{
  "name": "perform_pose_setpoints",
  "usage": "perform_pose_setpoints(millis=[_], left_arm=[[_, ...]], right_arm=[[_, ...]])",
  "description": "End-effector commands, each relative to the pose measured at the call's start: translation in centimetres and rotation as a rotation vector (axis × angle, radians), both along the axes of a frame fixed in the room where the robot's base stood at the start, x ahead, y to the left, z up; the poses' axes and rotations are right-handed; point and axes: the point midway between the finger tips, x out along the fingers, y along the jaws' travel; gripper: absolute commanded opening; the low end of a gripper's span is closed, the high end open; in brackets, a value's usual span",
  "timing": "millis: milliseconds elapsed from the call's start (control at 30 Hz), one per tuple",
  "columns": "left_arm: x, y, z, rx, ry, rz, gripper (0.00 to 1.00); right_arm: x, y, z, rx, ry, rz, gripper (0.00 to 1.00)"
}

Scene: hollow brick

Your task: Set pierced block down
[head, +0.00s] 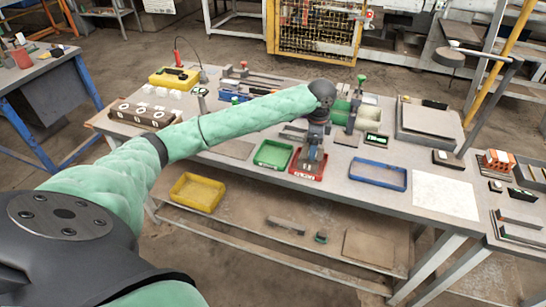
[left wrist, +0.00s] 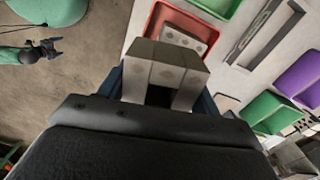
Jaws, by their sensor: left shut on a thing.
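My left gripper (head: 312,150) points down over the red tray (head: 308,171) on the workbench. In the left wrist view it is shut on a grey pierced block (left wrist: 167,74), which shows between the pale fingers. A grey face with small round holes (left wrist: 184,38) shows just past the fingertips, over the red tray; I cannot tell whether it belongs to the held block. The gripper hides much of the block, and whether it touches the tray is unclear. My right gripper (left wrist: 50,49) shows small and empty at the upper left of the left wrist view, apparently open.
A green tray (head: 273,154) lies just left of the red tray, and a blue tray (head: 378,174) lies to the right. A white sheet (head: 445,195) lies at the right. A yellow bin (head: 197,192) sits on the lower shelf.

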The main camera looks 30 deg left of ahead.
Motion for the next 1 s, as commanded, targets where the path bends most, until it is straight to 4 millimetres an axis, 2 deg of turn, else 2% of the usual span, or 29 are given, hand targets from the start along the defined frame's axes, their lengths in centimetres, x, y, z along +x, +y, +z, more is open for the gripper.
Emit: perform_pose_setpoints(millis=[233, 500, 633, 700, 1000], left_arm=[[2.7, 2.8, 1.3, -0.005, 0.005, -0.330, 0.32], [4.1, 4.4, 2.0, -0.011, 0.007, -0.535, 0.32], [3.9, 5.2, 1.8, -0.011, 0.010, -0.558, 0.32], [3.5, 6.0, 1.3, -0.011, 0.011, -0.559, 0.32], [1.1, 10.7, -1.7, -0.010, 0.011, -0.557, 0.32]], right_arm=[[-2.3, 1.4, -0.7, 0.014, 0.028, -0.004, 0.89], [-2.9, 1.5, -0.8, 0.015, 0.035, -0.005, 0.89], [-2.3, 1.0, -0.4, 0.011, 0.022, -0.002, 0.89], [-1.9, -0.3, -1.7, -0.004, 0.013, 0.004, 0.89], [-4.3, -1.9, -5.6, -0.014, -0.014, 0.013, 0.89]])
